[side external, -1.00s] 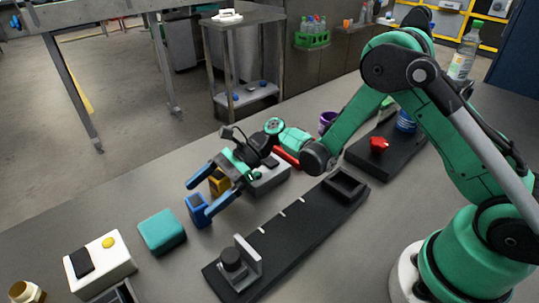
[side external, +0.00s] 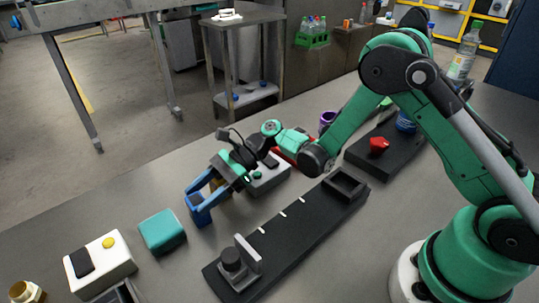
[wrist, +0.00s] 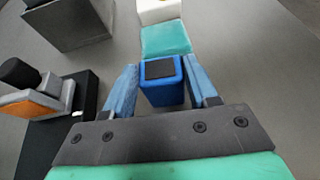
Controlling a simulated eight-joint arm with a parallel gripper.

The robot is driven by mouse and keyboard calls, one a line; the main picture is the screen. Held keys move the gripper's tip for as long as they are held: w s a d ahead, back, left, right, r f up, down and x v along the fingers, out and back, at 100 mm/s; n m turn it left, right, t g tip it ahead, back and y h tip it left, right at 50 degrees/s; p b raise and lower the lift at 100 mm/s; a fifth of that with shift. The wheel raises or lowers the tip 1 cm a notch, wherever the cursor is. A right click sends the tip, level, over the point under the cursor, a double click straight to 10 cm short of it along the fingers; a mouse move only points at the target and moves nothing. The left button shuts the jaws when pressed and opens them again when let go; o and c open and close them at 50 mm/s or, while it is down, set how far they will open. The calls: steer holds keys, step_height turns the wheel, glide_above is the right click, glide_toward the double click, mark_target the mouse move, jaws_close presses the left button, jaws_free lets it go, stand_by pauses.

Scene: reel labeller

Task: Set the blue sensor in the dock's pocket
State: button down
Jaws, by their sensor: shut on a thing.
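The blue sensor (side external: 199,215) stands upright on the table, left of the dock. In the wrist view the blue sensor (wrist: 162,93) has a dark square top and sits between both blue fingers. My gripper (side external: 200,201) is shut on it from above; in the wrist view my gripper (wrist: 163,85) has one finger on each side. The dock (side external: 298,233) is a long black base with white marks. Its pocket (side external: 345,187) is a raised square frame at the far right end and looks empty. A grey bracket with a black knob (side external: 233,262) stands at its near end.
A teal block (side external: 162,232) and a white box with a yellow button (side external: 100,262) lie to the left. A grey box (side external: 270,178) lies behind the dock. A black tray (side external: 372,155) with a red part (side external: 379,145) lies farther back.

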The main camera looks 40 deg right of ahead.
step_height(320, 180, up, 19)
steer(key=d+r+m+t+h, duration=0.2)
steer(key=d+m+t+h, duration=0.2)
steer(key=d, duration=0.4)
steer(key=w+d+r+m+t+h, duration=0.1)
steer(key=d+r+m+t+h, duration=0.1)
steer(key=d+m+t+h, duration=0.3)
steer(key=d+m+t, duration=0.2)
steer(key=d+m, duration=0.2)
steer(key=shift+w+r+m+t, duration=0.15)
steer(key=shift+r+m+t, duration=0.15)
steer(key=shift+r, duration=0.05)
steer(key=a+f+n+g+y, duration=0.2)
steer(key=a+n+g+y, duration=0.2)
steer(key=a+n+g, duration=0.2)
steer(key=s+a+f+n+g+y, duration=0.1)
steer(key=a+n+g+y, duration=0.4)
steer(key=a, duration=0.6)
steer(key=f+n, duration=0.1)
steer(key=n, duration=0.1)
steer(key=shift+s+n+g, duration=0.2)
steer(key=shift+n+g, duration=0.2)
